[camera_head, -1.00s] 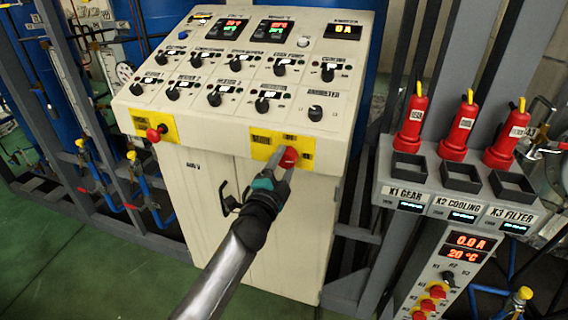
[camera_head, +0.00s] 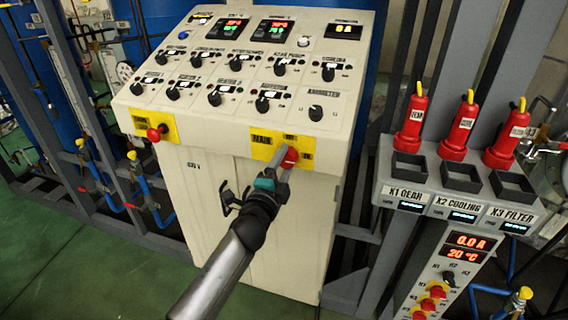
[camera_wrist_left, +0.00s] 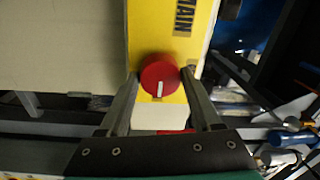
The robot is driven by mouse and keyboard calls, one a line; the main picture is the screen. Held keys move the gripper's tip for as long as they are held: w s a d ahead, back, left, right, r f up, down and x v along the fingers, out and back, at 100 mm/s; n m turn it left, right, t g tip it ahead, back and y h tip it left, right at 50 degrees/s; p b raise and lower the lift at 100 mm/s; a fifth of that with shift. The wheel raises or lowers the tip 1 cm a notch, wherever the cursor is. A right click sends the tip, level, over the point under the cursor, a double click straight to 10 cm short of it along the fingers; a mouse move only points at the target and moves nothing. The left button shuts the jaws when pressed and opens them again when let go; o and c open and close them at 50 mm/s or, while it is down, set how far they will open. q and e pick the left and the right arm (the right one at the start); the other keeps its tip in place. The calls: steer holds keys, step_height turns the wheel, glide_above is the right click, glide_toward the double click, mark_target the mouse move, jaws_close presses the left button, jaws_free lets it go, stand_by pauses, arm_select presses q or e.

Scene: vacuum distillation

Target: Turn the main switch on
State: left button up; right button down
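The main switch is a red round knob (camera_head: 290,157) on a yellow plate (camera_head: 262,149) marked MAIN, at the lower right of the cream control panel. My left gripper (camera_head: 279,163) has its two fingers on either side of this knob and appears shut on it. In the left wrist view the red knob (camera_wrist_left: 159,76) sits between the fingertips of my left gripper (camera_wrist_left: 160,80). Its white mark points down in that view, away from the MAIN lettering. My right gripper is not in view.
A second red knob (camera_head: 156,133) on a yellow plate is at the panel's lower left. Rows of black selector knobs (camera_head: 235,65) cover the sloped face. To the right, red plugs (camera_head: 455,125) stand above a grey rack labelled X1 to X3. Green floor lies in front.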

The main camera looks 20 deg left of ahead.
arm_select(q)
steer(key=o, duration=0.4)
steer(key=shift+s, duration=0.1)
steer(key=shift+s+f, duration=0.1)
steer(key=shift+s, duration=0.5)
steer(key=s, duration=1.4)
steer(key=shift+a+f, duration=0.25)
steer(key=shift+w, duration=0.1)
steer(key=s+f+n+g+b, duration=0.1)
steer(key=s+f+n+g, duration=0.2)
steer(key=f, duration=0.9)
steer(key=s+f+n+g+b, duration=0.2)
steer(key=s+f+g, duration=0.15)
steer(key=f, duration=0.85)
steer(key=s+f+n+g+b, duration=0.15)
steer(key=s+f, duration=0.25)
steer(key=f, duration=0.8)
steer(key=s+f+n+g+b, duration=0.1)
steer(key=s+f+n+g, duration=0.1)
steer(key=s+f, duration=0.4)
steer(key=s+a+f+n+g, duration=0.1)
steer(key=s+f+n+g, duration=0.2)
steer(key=s+f, duration=0.4)
steer(key=s+f+n+g+b, duration=0.1)
steer(key=s+f+g, duration=0.3)
steer(key=s, duration=1.2)
step_height(320, 180, down, 3)
steer(key=shift+s+a+f+n+y+b, duration=0.15)
steer(key=shift+n+y+b, duration=0.15)
steer(key=shift+n, duration=0.45)
